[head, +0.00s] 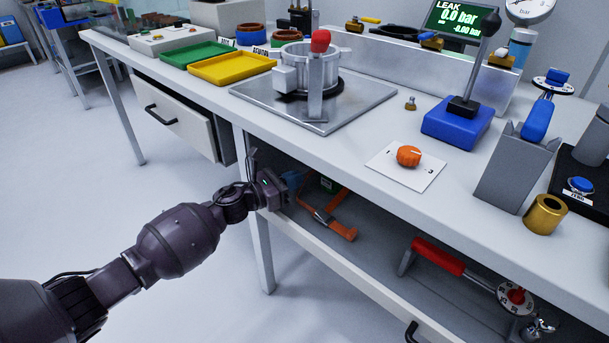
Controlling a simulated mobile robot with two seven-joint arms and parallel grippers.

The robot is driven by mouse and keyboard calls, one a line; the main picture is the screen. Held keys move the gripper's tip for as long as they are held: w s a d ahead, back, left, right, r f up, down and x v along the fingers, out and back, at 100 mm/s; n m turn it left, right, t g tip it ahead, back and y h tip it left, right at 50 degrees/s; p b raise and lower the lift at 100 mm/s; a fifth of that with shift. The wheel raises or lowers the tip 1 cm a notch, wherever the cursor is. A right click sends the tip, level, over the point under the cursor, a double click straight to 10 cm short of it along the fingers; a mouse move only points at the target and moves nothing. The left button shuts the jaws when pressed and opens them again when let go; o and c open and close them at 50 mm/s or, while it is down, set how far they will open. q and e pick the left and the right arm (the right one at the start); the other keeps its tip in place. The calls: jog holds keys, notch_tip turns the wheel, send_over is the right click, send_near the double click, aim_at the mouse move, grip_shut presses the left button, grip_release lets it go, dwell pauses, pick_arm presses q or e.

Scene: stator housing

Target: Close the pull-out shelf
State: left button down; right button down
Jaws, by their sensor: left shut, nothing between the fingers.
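The pull-out shelf (350,267) is under the workbench, with a long pale front board and a dark handle (411,331) low in the head view. Its grey floor shows below the bench's front edge, so it looks at least partly out; how far I cannot tell. My left gripper (284,186) is at the shelf's left end, near the top of the front board. It is shut and empty, its fingertips partly hard to make out against the dark shelf. Whether it touches the board is unclear. My right gripper is not in view.
An orange tool (328,219) and a red-handled tool (438,256) lie on the shelf. A white drawer (170,118) in the bench stands at the left. The bench leg (262,252) is below my left gripper. The floor in front is clear.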

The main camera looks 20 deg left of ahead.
pick_arm(q)
jog(key=p+v, duration=0.1)
jog(key=v, duration=0.5)
jog(key=shift+a, duration=0.1)
jog(key=shift+s+a, duration=0.35)
jog(key=shift+s, duration=0.25)
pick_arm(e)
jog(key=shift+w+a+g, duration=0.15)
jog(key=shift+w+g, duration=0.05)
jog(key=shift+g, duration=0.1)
